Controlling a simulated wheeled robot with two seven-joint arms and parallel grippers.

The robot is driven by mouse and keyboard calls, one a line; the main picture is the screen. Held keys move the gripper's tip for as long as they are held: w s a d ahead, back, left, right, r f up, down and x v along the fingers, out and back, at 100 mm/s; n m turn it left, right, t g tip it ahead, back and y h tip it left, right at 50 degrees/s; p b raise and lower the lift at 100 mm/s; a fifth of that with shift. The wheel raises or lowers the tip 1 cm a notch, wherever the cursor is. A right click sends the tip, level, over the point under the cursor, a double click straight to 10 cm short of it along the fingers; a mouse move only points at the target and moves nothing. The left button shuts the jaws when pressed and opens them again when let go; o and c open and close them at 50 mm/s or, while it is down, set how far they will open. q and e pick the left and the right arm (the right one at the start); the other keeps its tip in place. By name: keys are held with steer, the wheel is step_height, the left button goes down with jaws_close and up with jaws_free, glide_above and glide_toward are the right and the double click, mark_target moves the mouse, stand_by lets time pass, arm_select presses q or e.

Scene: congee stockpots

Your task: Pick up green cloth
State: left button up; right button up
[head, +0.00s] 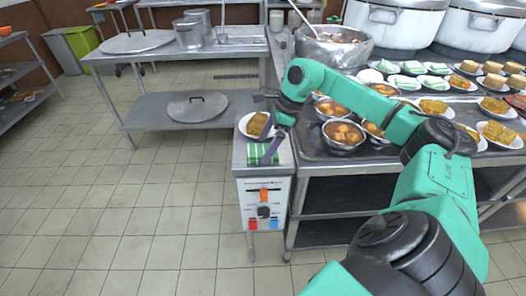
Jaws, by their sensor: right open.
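The green striped cloth (257,155) lies on the front of the small metal stand top, in front of a white plate (244,127) with brown food on it. My right gripper (268,143) is above the stand, with its jaws open. One dark finger crosses in front of the cloth and hides part of it. I cannot tell whether the finger touches the cloth. My left gripper is out of view.
Metal bowls of food (343,135) and several plates fill the counter (330,158) to the right. A control panel (265,205) is on the stand's front. A steel table (150,55) with lids and pots stands at the back left. The tiled floor at left is clear.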

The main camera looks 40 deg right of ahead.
mark_target(263, 150)
steer(key=shift+x, duration=1.15)
steer(key=shift+f, duration=0.2)
steer(key=c, duration=1.2)
step_height(263, 150, up, 21)
steer(key=p, duration=0.4)
steer(key=shift+f, duration=0.25)
steer(key=shift+c, duration=0.2)
